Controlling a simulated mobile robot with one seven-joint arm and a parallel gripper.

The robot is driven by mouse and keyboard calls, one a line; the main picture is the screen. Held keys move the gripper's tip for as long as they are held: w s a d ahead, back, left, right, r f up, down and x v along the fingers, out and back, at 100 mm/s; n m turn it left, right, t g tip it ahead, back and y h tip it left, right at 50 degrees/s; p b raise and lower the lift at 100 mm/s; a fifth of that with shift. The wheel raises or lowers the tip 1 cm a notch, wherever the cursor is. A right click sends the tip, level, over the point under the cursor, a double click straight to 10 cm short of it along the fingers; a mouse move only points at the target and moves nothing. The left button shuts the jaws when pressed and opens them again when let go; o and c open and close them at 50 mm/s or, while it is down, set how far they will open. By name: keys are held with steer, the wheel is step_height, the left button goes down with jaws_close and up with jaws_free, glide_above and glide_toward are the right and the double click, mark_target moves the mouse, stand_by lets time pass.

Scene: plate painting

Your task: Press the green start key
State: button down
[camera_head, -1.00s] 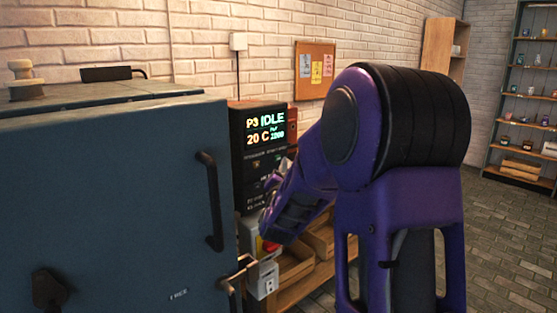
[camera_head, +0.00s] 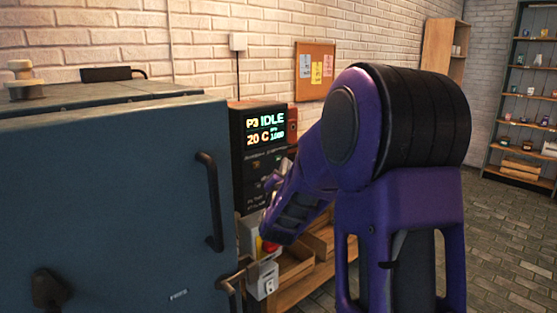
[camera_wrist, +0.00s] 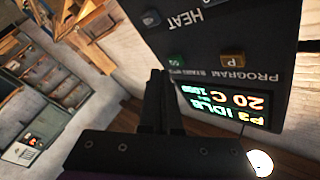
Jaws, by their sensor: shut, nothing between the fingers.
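The dark control panel (camera_head: 252,155) stands beyond the blue kiln. Its lit display (camera_head: 265,131) reads P3 IDLE and 20 C, with a smaller number. In the wrist view the panel is upside down, with the display (camera_wrist: 228,105) at lower right. A greenish key (camera_wrist: 177,61) sits just right of my fingertips; its label is partly hidden, so I cannot tell whether it is the start key. A yellowish P key (camera_wrist: 232,60) is farther right, above PROGRAM. My gripper (camera_wrist: 155,75) is shut and empty, close to the panel face; contact cannot be told.
The blue kiln (camera_head: 110,210) with its door handle (camera_head: 211,200) fills the left. A grey box with a red button (camera_head: 268,246) is below my gripper. Wooden crates (camera_head: 295,268) stand on a low shelf. Open floor (camera_head: 510,230) lies at right.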

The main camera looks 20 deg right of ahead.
steer(key=shift+w, duration=0.1)
stand_by(0.7)
steer(key=shift+w+a+b, duration=0.15)
steer(key=shift+w+b, duration=0.15)
steer(key=shift+b, duration=0.2)
steer(key=shift+w+a, duration=0.15)
steer(key=shift+w, duration=0.2)
stand_by(0.5)
steer(key=shift+s, duration=0.1)
steer(key=shift+s+d+b, duration=0.3)
steer(key=shift+s+b, duration=0.05)
steer(key=shift+s, duration=0.3)
steer(key=shift+s, duration=0.1)
steer(key=s, duration=0.1)
steer(key=s+d, duration=0.1)
steer(key=s, duration=0.2)
steer(key=shift+s+d, duration=0.25)
steer(key=shift+d, duration=0.1)
stand_by(0.7)
